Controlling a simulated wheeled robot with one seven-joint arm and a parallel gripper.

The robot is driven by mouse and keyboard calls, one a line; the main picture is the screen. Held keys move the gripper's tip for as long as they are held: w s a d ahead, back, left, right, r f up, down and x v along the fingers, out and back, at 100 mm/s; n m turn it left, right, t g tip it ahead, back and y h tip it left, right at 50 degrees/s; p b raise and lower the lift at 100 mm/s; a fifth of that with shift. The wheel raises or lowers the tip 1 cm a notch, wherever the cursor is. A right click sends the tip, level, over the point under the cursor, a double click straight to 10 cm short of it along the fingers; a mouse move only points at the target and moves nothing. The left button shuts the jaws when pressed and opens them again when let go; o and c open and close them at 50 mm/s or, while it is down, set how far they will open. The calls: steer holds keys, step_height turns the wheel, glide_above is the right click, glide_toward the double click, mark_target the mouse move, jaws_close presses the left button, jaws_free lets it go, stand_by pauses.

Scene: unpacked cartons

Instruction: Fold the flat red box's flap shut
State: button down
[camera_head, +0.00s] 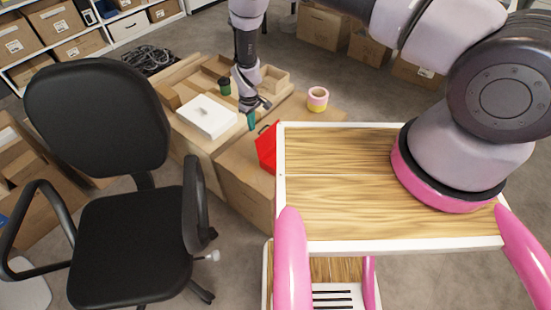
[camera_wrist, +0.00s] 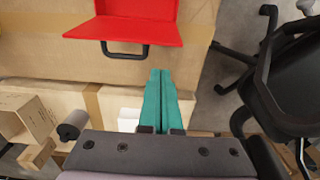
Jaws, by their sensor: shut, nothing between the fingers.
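The flat red box (camera_head: 267,150) lies on a large carton, partly hidden behind the wooden top in the head view. In the wrist view, the red box (camera_wrist: 120,31) is at the top edge, cut off by the frame. My gripper (camera_head: 251,122) has teal fingers, shut and empty. In the wrist view, its fingertips (camera_wrist: 161,72) point toward the box, apart from it, just right of the handle.
A white box (camera_head: 207,116), a green cup (camera_head: 224,86) and open cartons lie left of and behind my gripper. A yellow and pink tape roll (camera_head: 317,98) stands on the carton to its right. A black office chair (camera_head: 130,200) stands at the left.

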mark_target(263, 141)
step_height(263, 141, down, 7)
steer(key=s+d, duration=0.1)
steer(key=d, duration=0.1)
steer(key=s+d+r, duration=0.1)
steer(key=s+d, duration=0.1)
steer(key=shift+s+d, duration=0.2)
steer(key=s+d+f, duration=0.4)
steer(key=d+f, duration=0.1)
steer(key=shift+s+d+f, duration=0.15)
steer(key=shift+d+f, duration=0.1)
step_height(263, 141, up, 11)
stand_by(1.3)
